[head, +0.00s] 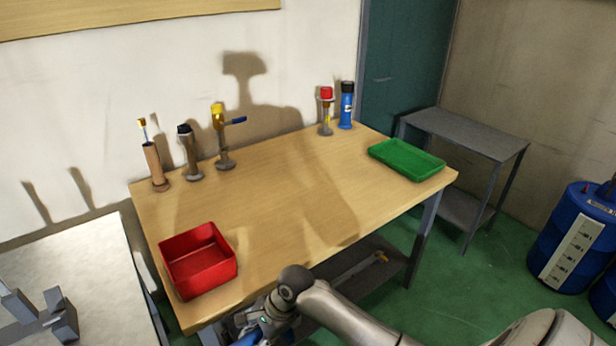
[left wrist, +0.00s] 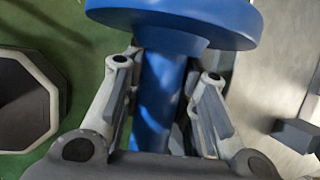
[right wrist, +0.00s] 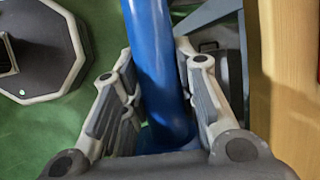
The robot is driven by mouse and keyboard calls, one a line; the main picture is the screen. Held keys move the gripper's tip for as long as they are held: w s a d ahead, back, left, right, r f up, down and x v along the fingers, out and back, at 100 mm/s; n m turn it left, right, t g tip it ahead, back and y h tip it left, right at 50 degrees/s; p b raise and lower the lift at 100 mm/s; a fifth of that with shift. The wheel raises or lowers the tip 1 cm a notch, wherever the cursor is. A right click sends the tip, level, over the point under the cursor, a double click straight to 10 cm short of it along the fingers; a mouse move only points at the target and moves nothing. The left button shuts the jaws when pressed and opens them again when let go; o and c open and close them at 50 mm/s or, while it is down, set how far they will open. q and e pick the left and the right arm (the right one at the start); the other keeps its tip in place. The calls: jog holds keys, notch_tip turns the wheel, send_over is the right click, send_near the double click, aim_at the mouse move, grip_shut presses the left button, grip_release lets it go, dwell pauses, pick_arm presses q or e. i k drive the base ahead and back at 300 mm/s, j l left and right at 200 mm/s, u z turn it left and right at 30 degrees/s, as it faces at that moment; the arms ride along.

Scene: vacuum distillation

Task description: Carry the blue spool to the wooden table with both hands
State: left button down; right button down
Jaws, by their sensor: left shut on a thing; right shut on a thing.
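The blue spool shows in the left wrist view (left wrist: 160,95) as a shaft with a wide round flange across the top. My left gripper (left wrist: 165,72) is shut on the shaft just below this flange. In the right wrist view the spool's shaft (right wrist: 152,65) runs between the fingers of my right gripper (right wrist: 162,60), shut on it. In the head view only a little blue shows by my right gripper (head: 272,318), at the wooden table's front edge. The wooden table (head: 300,205) stands in the middle. My left gripper is out of the head view.
A red bin (head: 198,262) sits at the table's front left and a green tray (head: 406,159) at its right. Several fittings stand along the back. A pale bench (head: 75,265) is at left, a grey side table (head: 465,132) at right. The table's middle is clear.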

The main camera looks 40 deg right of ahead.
aim_at(291, 198)
jog(key=l, duration=1.4)
jog(key=k+l, duration=0.15)
jog(key=l, duration=1.25)
